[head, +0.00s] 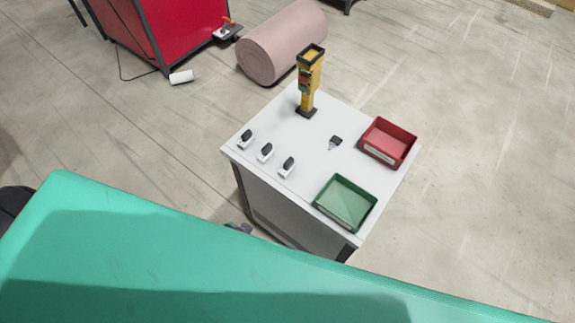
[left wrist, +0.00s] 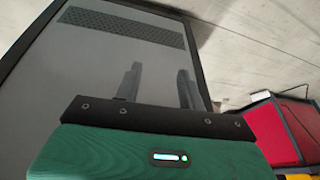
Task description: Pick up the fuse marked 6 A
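Three small black-and-white pieces stand in a row along the left edge of the white cabinet top: one at the far left (head: 246,139), one in the middle (head: 266,152) and one at the right (head: 288,166). A similar dark piece with a pale end (head: 335,142) lies apart near the middle. They may be fuses, but no marking is readable, so I cannot tell which is 6 A. My left gripper (left wrist: 157,85) shows two separated fingers with nothing between them, in front of a grey panel. My right gripper is in neither view.
The white cabinet top (head: 310,140) also holds a yellow post-like device (head: 308,82), a red bin (head: 388,143) and a green bin (head: 345,202). Floor to the right is clear.

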